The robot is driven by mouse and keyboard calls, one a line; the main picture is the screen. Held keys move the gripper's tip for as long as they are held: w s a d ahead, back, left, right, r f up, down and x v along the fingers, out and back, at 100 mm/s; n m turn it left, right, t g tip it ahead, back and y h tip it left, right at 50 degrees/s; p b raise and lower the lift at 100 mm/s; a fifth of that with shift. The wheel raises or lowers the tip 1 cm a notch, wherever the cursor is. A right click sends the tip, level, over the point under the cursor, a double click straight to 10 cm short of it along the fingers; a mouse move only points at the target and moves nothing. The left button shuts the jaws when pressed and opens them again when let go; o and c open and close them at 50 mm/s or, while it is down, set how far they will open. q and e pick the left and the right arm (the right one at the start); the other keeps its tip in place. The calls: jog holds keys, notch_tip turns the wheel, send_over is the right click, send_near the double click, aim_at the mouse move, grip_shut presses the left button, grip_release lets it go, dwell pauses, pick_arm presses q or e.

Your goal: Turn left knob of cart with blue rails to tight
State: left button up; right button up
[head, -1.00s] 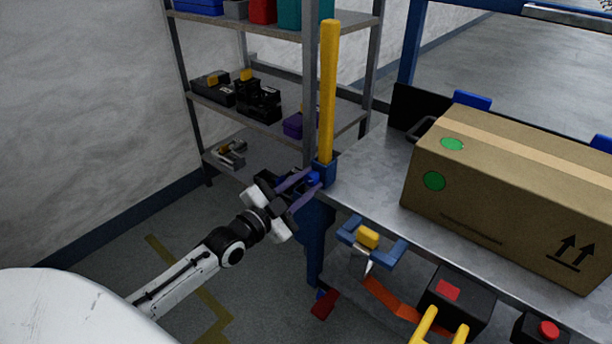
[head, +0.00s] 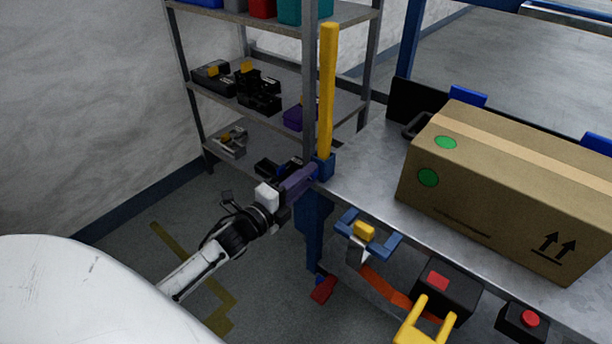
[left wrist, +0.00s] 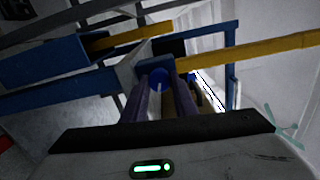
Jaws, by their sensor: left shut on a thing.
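The cart has a steel top (head: 365,165) and blue legs (head: 314,225). A yellow upright bar (head: 327,90) stands in a blue corner socket (head: 325,166) at the cart's left end. My left gripper (head: 312,176) reaches from the lower left to this socket, its purple fingers shut on the knob. In the head view the fingers hide the knob.
A cardboard box (head: 500,190) stands on the cart top. Below the near edge are a blue bracket with a yellow block (head: 364,231), black boxes with red buttons (head: 530,319) and a yellow forked part (head: 422,322). A grey shelf (head: 270,125) stands behind. Floor at left is clear.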

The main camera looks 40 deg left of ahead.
pick_arm(q)
jog(key=m+b, duration=0.4)
jog(key=m, duration=0.9)
jog(key=shift+f, duration=0.1)
pick_arm(e)
jog(key=shift+w+a+f, duration=0.25)
jog(key=shift+a+f, duration=0.05)
jog(key=shift+f, duration=0.2)
jog(key=shift+w+a+f, duration=0.2)
jog(key=shift+a+f, duration=0.1)
jog(key=shift+f, duration=0.2)
jog(key=shift+a+y, duration=0.1)
jog(key=shift+y, duration=0.2)
pick_arm(q)
jog(key=o, duration=1.1)
jog(key=shift+c, duration=0.2)
